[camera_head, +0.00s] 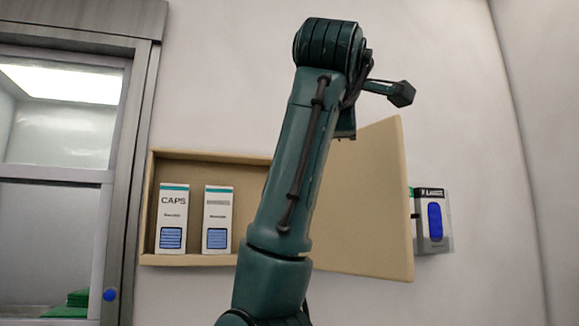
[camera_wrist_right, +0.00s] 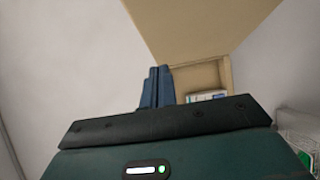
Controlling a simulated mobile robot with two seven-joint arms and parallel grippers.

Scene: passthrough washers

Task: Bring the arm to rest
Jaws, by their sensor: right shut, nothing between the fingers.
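My raised dark green arm stands in the middle of the head view, in front of the wall box (camera_head: 210,259). Its gripper cannot be made out there. In the right wrist view my right gripper (camera_wrist_right: 157,86) shows two blue fingers close together, shut with nothing between them. They point toward the wall box (camera_wrist_right: 226,75) and look apart from it, though the distance is hard to judge. My left gripper is in neither view.
The box holds a CAPS carton (camera_head: 173,219) and a similar carton (camera_head: 217,220). Its tan door (camera_head: 370,200) stands open to the right. A dispenser with a blue oval (camera_head: 434,220) hangs beyond it. A metal-framed window (camera_head: 70,150) is at left.

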